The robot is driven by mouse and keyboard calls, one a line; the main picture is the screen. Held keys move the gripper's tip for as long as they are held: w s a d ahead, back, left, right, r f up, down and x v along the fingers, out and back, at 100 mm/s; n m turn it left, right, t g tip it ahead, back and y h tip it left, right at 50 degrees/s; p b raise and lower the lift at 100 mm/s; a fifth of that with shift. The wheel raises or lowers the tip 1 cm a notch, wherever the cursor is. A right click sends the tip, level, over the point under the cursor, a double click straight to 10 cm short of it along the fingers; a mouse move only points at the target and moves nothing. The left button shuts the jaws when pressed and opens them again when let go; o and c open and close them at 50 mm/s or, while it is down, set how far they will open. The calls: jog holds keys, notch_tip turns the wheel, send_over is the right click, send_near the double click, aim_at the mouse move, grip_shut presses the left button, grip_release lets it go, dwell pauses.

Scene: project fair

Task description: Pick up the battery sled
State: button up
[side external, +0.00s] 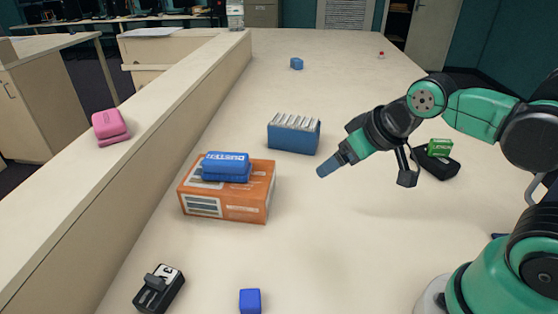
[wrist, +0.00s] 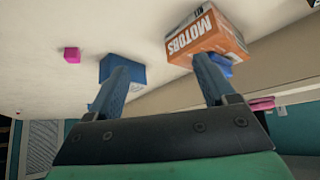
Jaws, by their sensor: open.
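I cannot tell for sure which thing is the battery sled. A low black tray-like piece (side external: 440,168) carrying a green, white-lettered block (side external: 439,147) lies at the right, behind my arm; it looks the most like one. A blue block (side external: 293,135) with a ridged silver-white top stands upright near the middle; a blue block also shows in the wrist view (wrist: 124,72), behind one finger. My gripper (side external: 325,170) is just right of and nearer than that block, above the table, open and empty. Its two fingers show apart in the wrist view (wrist: 160,72).
An orange MOTORS box (side external: 228,202) with a blue DUSTER piece (side external: 226,167) on top sits left of my gripper. A black device (side external: 158,289) and blue cube (side external: 250,301) lie in front. A low wall (side external: 150,150) borders the left.

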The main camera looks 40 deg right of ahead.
jog(key=w+a+r+n+g+y, duration=0.1)
jog(key=w+a+n+g+y, duration=0.1)
jog(key=w+a+n+y, duration=0.4)
jog(key=n+g+y, duration=0.7)
jog(key=n+g, duration=0.3)
jog(key=n, duration=0.6)
send_over(155, 275)
jog(key=d, duration=0.2)
jog(key=f, duration=0.2)
jog(key=w+f, duration=0.1)
jog(key=f, duration=0.1)
jog(key=shift+d+f, duration=0.15)
jog(key=shift+f, duration=0.05)
jog(key=shift+s+f+n, duration=0.1)
jog(key=shift+f+n, duration=0.2)
jog(key=shift+f, duration=0.05)
notch_tip(155, 275, down, 4)
jog(key=shift+f, duration=0.15)
jog(key=shift+a+f, duration=0.2)
jog(key=shift+f, duration=1)
jog(key=shift+x, duration=1.35)
jog(key=shift+s+r, duration=0.1)
grip_shut()
